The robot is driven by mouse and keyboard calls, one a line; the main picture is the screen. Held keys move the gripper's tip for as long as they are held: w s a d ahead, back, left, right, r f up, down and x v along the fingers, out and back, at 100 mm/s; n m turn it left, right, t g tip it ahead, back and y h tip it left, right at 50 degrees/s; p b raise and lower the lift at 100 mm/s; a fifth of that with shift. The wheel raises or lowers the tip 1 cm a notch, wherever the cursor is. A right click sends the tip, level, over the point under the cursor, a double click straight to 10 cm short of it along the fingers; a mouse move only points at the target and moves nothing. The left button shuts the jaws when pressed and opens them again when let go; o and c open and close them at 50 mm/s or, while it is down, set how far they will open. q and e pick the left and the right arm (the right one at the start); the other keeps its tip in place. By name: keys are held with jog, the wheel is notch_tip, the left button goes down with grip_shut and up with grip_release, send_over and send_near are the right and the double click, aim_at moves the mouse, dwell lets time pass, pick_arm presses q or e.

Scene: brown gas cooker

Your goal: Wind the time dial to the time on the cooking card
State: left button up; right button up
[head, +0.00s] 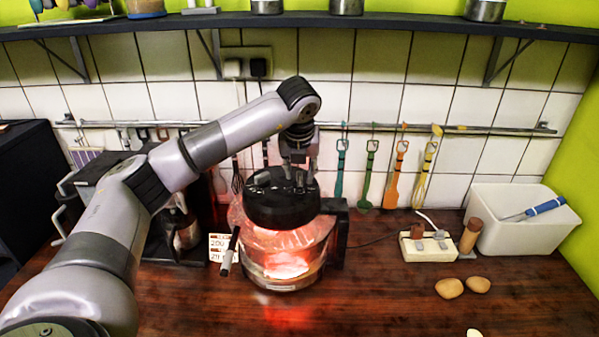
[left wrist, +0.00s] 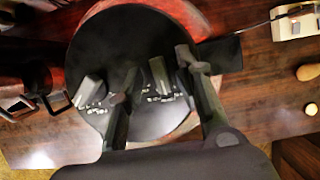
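The round cooker (head: 285,262) stands on the wooden counter with a glowing orange-red glass bowl and a black lid (head: 272,212). In the left wrist view the lid (left wrist: 140,30) carries two raised grey dials with white markings, a left dial (left wrist: 90,91) and a right dial (left wrist: 159,74). Which one is the time dial cannot be read. My left gripper (head: 300,180) points down over the lid; in the left wrist view its fingers (left wrist: 157,66) are spread on either side of the right dial, with gaps visible. The cooking card (head: 217,242) stands behind the cooker's handle, partly hidden; its upper line looks like 200.
Utensils hang on a wall rail (head: 480,129). A dark shelf (head: 400,22) runs above. The front counter is mostly clear.

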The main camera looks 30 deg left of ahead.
pick_arm(q)
jog(key=v, duration=1.1)
jog(key=shift+r, duration=0.1)
notch_tip(320, 180, up, 5)
jog(key=s+d+n, duration=0.1)
jog(key=s+d, duration=0.1)
jog(key=p+x, duration=0.1)
jog(key=x, duration=0.4)
jog(key=p+x, duration=0.1)
jog(key=x, duration=0.5)
jog(key=p+x, duration=0.2)
jog(key=x, duration=0.4)
jog(key=shift+a, duration=0.35)
jog(key=shift+c, duration=0.4)
